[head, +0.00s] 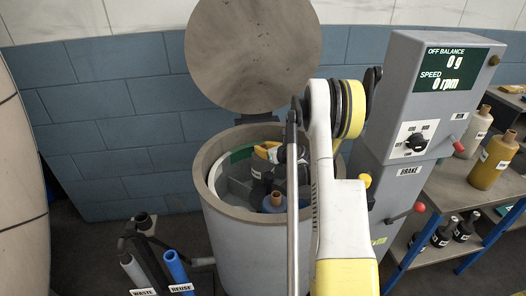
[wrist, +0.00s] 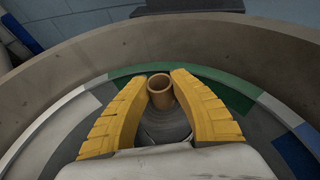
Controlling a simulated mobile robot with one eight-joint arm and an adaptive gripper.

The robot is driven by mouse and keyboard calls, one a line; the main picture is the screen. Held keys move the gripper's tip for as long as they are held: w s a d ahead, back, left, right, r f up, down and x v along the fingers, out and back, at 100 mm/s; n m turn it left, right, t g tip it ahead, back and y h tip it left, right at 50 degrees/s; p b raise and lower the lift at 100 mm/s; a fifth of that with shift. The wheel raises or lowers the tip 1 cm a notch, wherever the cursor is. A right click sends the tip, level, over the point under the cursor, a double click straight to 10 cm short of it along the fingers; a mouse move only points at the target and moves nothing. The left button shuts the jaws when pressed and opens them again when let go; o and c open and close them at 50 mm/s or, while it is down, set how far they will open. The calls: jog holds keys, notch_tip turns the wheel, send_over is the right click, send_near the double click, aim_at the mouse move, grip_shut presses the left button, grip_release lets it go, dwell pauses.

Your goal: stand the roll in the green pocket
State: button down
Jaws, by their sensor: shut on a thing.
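My gripper (wrist: 160,85) is shut on a roll (wrist: 161,95), with a yellow finger on each side of it. The roll has a tan hollow core end and a dark grey body, and it looks roughly upright. Green sections (wrist: 228,94) lie along the inner wall just beyond and beside the roll. In the head view my gripper (head: 266,152) is inside the open drum, near its back, close to a green patch (head: 241,154). The roll's lower end and whether it touches the floor of the pocket are hidden.
The drum's thick rim (head: 210,203) surrounds my gripper, with its round lid (head: 253,52) raised behind. A blue roll with a tan core (head: 275,202) stands near the drum's front. A control box (head: 433,110) and bottle shelf (head: 460,190) stand to the right.

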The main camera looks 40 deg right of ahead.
jog(key=shift+r, duration=0.1)
jog(key=c, duration=1.2)
grip_release()
